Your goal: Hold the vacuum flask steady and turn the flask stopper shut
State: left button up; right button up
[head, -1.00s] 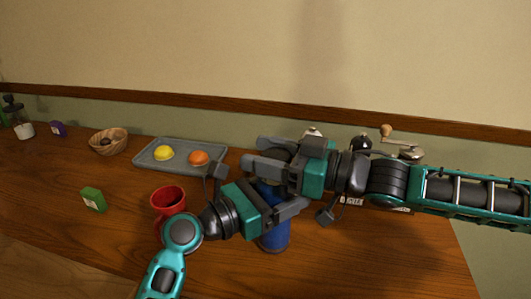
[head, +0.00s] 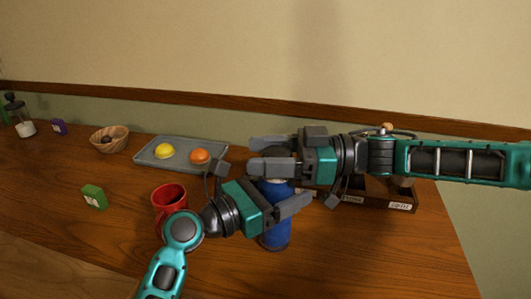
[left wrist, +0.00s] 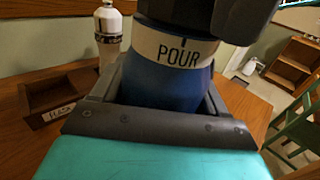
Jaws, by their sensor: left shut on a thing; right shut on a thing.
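The vacuum flask (head: 275,234) stands upright on the counter, with a blue body and a pale band. The left wrist view shows the blue body (left wrist: 160,88) and the word POUR on the band (left wrist: 160,45). My left gripper (head: 281,196) is shut on the flask body from the left side. My right gripper (head: 264,155) comes in from the right and is shut on the dark flask stopper at the flask's top. The fingers mostly hide the stopper in the head view. A dark shape above the band in the left wrist view is cut off by the frame.
A red mug (head: 168,201) stands close left of my left arm. A grey tray (head: 150,163) with yellow and orange fruit lies behind it. A green box (head: 94,197) and a wicker bowl (head: 109,140) are further left.

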jog(key=o, duration=1)
jog(key=d, duration=1.2)
jog(key=shift+w, duration=0.2)
pick_arm(q)
jog(key=o, duration=1.4)
jog(key=shift+o, duration=0.2)
jog(key=shift+a, duration=0.1)
